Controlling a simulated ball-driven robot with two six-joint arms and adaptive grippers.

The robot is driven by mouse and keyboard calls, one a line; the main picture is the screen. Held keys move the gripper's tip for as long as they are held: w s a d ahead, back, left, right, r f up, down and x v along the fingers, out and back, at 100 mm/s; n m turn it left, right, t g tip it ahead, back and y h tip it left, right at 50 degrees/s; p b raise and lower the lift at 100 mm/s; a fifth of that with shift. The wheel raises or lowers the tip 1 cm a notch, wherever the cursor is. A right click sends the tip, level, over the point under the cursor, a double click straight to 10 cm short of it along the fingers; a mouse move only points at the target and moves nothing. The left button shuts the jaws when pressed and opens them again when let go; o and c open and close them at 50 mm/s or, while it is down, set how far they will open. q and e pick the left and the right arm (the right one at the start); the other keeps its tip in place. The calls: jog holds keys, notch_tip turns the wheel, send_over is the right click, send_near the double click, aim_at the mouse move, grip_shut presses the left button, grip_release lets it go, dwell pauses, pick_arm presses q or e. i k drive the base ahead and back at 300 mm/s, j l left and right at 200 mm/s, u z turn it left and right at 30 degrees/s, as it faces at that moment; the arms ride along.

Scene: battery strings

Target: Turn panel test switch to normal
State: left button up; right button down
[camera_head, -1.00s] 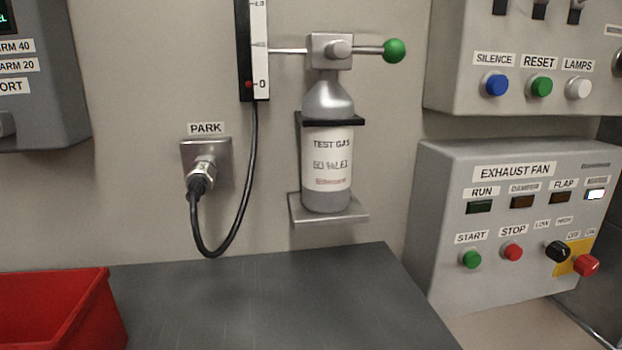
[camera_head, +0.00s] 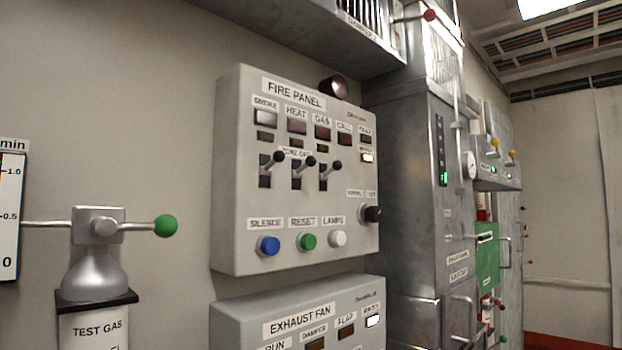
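The fire panel (camera_head: 230,170) is a grey box on the wall in the middle of the head view. Its black rotary switch (camera_head: 372,213) sits at the lower right of the panel face, under small labels that look like NORMAL and TEST. The exact angle of the knob is too small to tell. Three black toggle levers, blue, green and white buttons, and a lit indicator (camera_head: 368,157) are on the same face. Neither of my grippers shows in this view.
The exhaust fan box (camera_head: 240,315) is below the panel. A test gas bottle (camera_head: 95,275) with a green-knobbed valve (camera_head: 165,225) stands at the left. A metal duct (camera_head: 405,180) and further cabinets run along the right. A grey ledge (camera_head: 330,40) juts out above the panel.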

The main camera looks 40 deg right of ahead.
aim_at(372, 214)
jog(key=z, duration=1.55)
